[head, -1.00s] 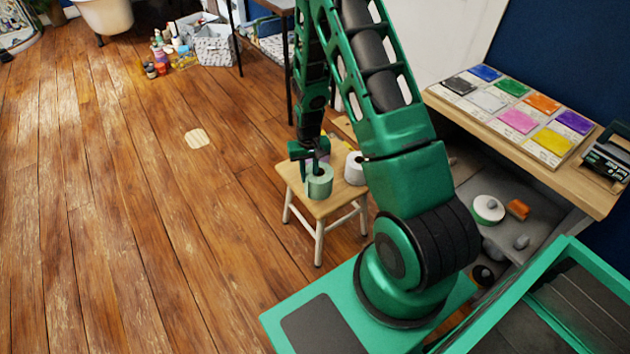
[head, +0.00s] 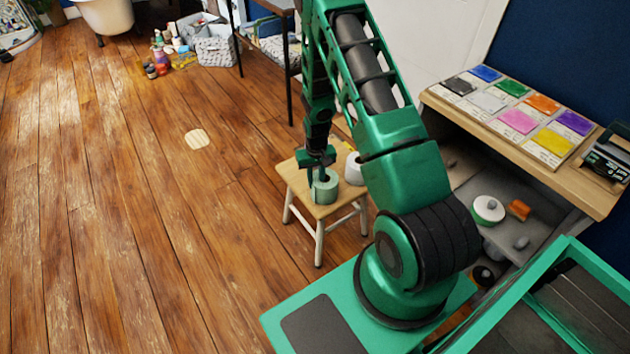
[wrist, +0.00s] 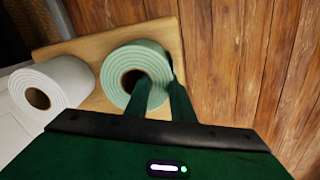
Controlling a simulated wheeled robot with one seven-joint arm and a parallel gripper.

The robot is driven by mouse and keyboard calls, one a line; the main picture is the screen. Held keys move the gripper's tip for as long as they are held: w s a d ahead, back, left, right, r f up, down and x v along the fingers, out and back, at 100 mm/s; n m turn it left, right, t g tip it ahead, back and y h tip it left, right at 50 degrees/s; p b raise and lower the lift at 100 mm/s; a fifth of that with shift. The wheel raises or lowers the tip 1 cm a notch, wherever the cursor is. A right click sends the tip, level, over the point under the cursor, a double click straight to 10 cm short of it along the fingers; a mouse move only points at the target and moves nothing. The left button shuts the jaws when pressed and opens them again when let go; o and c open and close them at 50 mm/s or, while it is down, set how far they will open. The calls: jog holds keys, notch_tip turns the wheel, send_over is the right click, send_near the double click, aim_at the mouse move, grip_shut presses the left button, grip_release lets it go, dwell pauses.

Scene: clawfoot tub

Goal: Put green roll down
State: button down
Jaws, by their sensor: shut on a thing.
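The green roll (head: 325,190) is upright at the stool (head: 299,190), near the middle of its top. In the wrist view the pale green roll (wrist: 124,66) shows its end and dark core hole over the wooden stool top (wrist: 91,38). My gripper (head: 320,172) is above it, and in the wrist view my gripper (wrist: 160,86) is shut on the roll's wall, one finger in the core and one outside. The roll's underside is hidden, so I cannot tell for certain whether it touches the stool.
A white roll (head: 353,168) stands on the stool to the right of the green roll and also shows in the wrist view (wrist: 66,85). A workbench (head: 590,192) with colour samples is at the right. The wooden floor to the left is mostly clear.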

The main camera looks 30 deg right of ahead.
jog(key=c, duration=1.5)
grip_release()
notch_tip(320, 180, up, 12)
jog(key=s+d+r+m, duration=0.1)
jog(key=s+r, duration=0.5)
jog(key=r, duration=0.5)
jog(key=s+d+r, duration=0.1)
jog(key=s+r, duration=0.5)
jog(key=r, duration=0.4)
jog(key=s+a+r, duration=0.1)
jog(key=s+r, duration=0.2)
jog(key=s, duration=0.3)
jog(key=s+a+r+m, duration=0.1)
jog(key=s+r, duration=0.2)
jog(key=s, duration=0.4)
jog(key=s+a+r+m, duration=0.1)
jog(key=s+r, duration=0.2)
jog(key=s, duration=0.4)
jog(key=shift+s+r, duration=0.1)
jog(key=shift+r, duration=0.2)
